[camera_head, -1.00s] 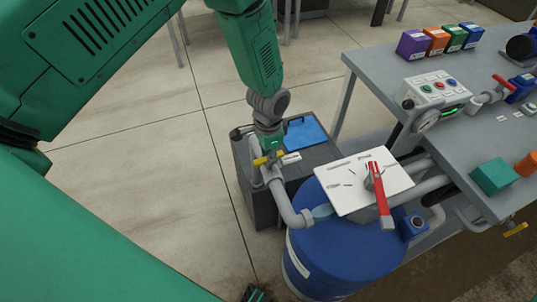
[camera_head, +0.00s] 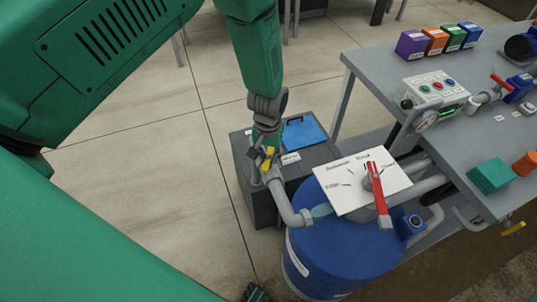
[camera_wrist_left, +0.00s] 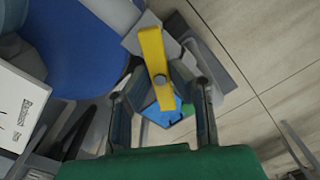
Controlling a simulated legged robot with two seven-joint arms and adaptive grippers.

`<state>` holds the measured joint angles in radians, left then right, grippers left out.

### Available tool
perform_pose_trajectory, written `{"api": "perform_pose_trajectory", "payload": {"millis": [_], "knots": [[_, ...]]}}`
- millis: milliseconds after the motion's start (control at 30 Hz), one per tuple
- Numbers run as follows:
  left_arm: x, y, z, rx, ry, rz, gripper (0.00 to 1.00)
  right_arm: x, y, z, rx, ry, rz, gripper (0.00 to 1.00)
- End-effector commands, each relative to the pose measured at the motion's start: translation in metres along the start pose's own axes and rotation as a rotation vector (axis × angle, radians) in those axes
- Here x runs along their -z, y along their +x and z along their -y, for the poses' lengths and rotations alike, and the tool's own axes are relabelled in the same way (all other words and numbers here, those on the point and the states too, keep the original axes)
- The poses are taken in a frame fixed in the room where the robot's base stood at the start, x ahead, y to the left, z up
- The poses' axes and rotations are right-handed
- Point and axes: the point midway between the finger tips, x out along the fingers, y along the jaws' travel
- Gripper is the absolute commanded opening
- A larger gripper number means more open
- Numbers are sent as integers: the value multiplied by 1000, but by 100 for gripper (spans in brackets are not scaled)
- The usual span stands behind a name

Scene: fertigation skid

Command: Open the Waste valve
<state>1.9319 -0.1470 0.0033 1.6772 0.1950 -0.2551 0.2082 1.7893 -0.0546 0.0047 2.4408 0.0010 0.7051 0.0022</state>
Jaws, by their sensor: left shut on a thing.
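The yellow valve handle (camera_head: 268,157) sits on the grey pipe beside the dark grey box; I take it as the Waste valve, though I cannot read its label. My left gripper (camera_head: 263,155) is above it, shut on the handle. In the left wrist view the yellow handle (camera_wrist_left: 152,50) runs between the fingers of my left gripper (camera_wrist_left: 163,98) and sticks out past them. The fingers partly hide the handle and valve body in the head view. A small dark and green part at the bottom edge, perhaps my right gripper (camera_head: 255,293), is mostly cut off.
The grey pipe (camera_head: 286,207) bends down to a blue drum (camera_head: 345,260). A white marked plate (camera_head: 345,190) with a red lever (camera_head: 377,195) stands over the drum. The dark grey box (camera_head: 256,203) has a blue lid (camera_head: 305,133). A grey bench (camera_head: 385,65) is at right.

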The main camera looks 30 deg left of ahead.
Motion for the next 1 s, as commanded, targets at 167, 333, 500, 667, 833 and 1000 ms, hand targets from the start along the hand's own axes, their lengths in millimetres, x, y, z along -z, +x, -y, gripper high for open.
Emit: {"api": "perform_pose_trajectory", "payload": {"millis": [167, 333, 500, 667, 833, 1000], "knots": [[8, -5, -1, -5, -167, -20, 0, 0, -2, 0, 0, 0, 0, 40], [8, -5, -1, -6, -316, -21, 0, 0, -3, 0, 0, 0, 0, 40], [8, -5, -1, -8, -440, -20, 0, 0, -4, 0, 0, 0, 0, 40], [9, -4, -1, -8, -526, -20, 0, 0, -4, 0, 0, 0, 0, 40], [9, -4, 0, -8, -584, -20, 0, 0, -5, 0, 0, 0, 0, 40], [9, -4, 0, -9, -612, -20, 0, 0, -5, 0, 0, 0, 0, 40]]}}
